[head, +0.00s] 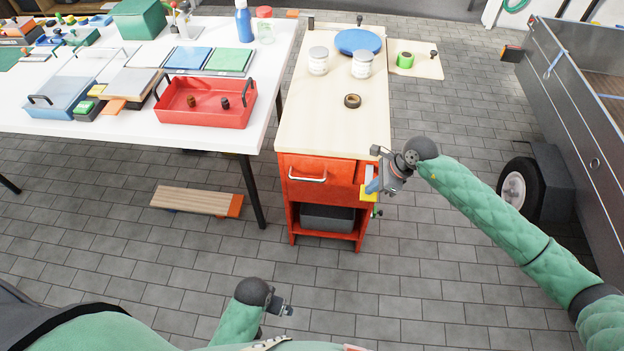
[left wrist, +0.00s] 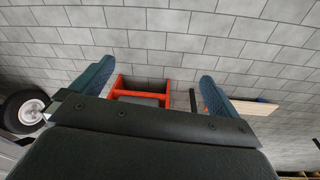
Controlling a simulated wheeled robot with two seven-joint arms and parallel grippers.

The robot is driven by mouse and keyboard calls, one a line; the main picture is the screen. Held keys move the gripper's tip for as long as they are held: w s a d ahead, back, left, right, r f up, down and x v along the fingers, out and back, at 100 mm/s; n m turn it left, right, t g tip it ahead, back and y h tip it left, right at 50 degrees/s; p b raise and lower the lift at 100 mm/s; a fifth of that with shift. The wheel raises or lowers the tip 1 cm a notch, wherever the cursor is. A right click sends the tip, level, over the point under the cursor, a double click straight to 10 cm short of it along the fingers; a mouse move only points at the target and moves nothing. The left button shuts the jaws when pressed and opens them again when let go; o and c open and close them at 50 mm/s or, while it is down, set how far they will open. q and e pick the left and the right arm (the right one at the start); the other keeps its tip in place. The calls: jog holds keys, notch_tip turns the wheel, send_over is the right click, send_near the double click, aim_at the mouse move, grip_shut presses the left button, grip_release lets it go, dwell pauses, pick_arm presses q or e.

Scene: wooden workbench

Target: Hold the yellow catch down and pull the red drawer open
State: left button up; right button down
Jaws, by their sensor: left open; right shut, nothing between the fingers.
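The red drawer (head: 308,173) with a silver bar handle (head: 307,177) is in the front of the wooden-topped red cabinet in the head view. It looks shut. The yellow catch (head: 369,193) is at the right edge of the drawer front. My right gripper (head: 373,187) is shut and empty, with its fingertips at the catch; I cannot tell whether they press it. My left gripper (head: 288,305) is low and in front of the cabinet, away from the handle. In the left wrist view its fingers (left wrist: 160,85) are wide apart with nothing between them.
The cabinet top (head: 325,130) holds jars, a blue disc (head: 358,42) and a tape roll (head: 352,101). A white table (head: 120,125) with a red tray (head: 205,118) stands left. A trailer (head: 575,110) stands right. The floor before the cabinet is clear.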

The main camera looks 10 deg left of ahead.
pick_arm(q)
jog(key=shift+w, duration=0.25)
jog(key=c, duration=0.6)
jog(key=w, duration=0.1)
jog(key=w+r, duration=0.1)
jog(key=w, duration=0.1)
jog(key=shift+w+a+r+t, duration=0.2)
jog(key=shift+a+t, duration=0.1)
jog(key=shift+a, duration=0.05)
jog(key=c, duration=0.6)
jog(key=m+t+h, duration=0.3)
jog(key=m+t, duration=0.6)
jog(key=m, duration=0.9)
send_near(306, 179)
jog(key=w+f, duration=0.1)
jog(key=f, duration=0.1)
jog(key=shift+c, duration=0.2)
jog(key=shift+d+r+x, duration=0.15)
jog(key=shift+r+x, duration=0.05)
jog(key=shift+x, duration=1.85)
jog(key=shift+d+r+x, duration=0.1)
jog(key=shift+r+x, duration=0.05)
jog(key=shift+x, duration=1.95)
jog(key=shift+w, duration=0.15)
